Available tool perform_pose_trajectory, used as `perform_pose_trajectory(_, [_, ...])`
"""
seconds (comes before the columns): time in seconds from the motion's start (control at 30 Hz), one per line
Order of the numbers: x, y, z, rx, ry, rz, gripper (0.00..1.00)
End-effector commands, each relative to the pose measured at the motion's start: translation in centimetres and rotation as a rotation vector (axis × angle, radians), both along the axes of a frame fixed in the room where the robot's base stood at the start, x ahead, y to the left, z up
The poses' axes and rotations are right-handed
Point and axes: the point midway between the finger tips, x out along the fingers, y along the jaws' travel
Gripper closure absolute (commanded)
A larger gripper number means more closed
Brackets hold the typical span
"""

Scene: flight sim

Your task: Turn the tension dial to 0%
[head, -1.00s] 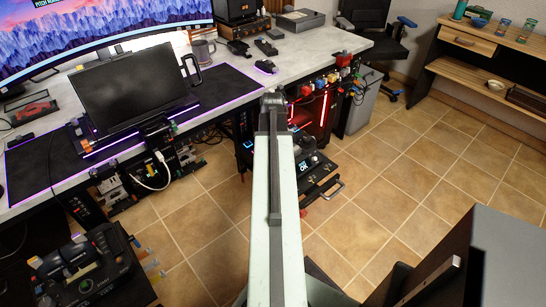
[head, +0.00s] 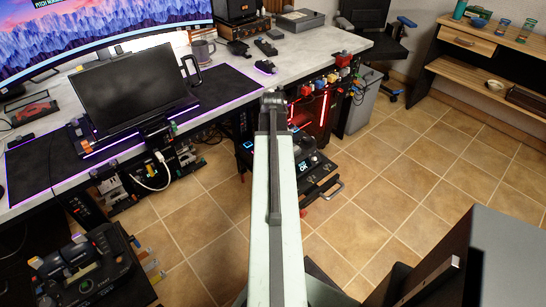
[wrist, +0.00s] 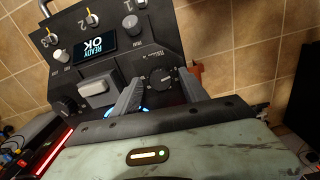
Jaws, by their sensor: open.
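In the wrist view a dark control panel (wrist: 185,38) fills the upper middle. A round black dial (wrist: 162,79) with a pale pointer mark and small ticks around it sits low on the panel; its printing is too small to read, so I cannot tell its setting or confirm that it is the tension dial. My gripper (wrist: 161,76) is open, with one grey finger on each side of this dial. I cannot tell whether either finger touches it. In the head view my arm hides the gripper and part of the panel unit (head: 312,166).
The panel also bears a lit display (wrist: 96,47) reading "READY OK", a pale block (wrist: 93,90), another dark knob (wrist: 66,106), small white knobs (wrist: 131,22) and numbered toggles. A desk (head: 300,45) stands beyond; tiled floor (head: 420,185) lies open to the right.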

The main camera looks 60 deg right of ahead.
Motion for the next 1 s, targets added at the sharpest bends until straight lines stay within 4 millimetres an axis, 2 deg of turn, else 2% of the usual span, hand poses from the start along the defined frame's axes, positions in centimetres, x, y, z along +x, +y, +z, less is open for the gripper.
perform_pose_trajectory(0.43, [-0.1, 0.0, 7.4, 0.000, 0.001, 0.000, 0.48])
perform_pose_trajectory(0.53, [-0.1, 0.0, 7.8, 0.000, 0.001, 0.000, 0.48])
perform_pose_trajectory(1.0, [-0.1, 0.0, 7.5, 0.000, 0.001, 0.000, 0.48])
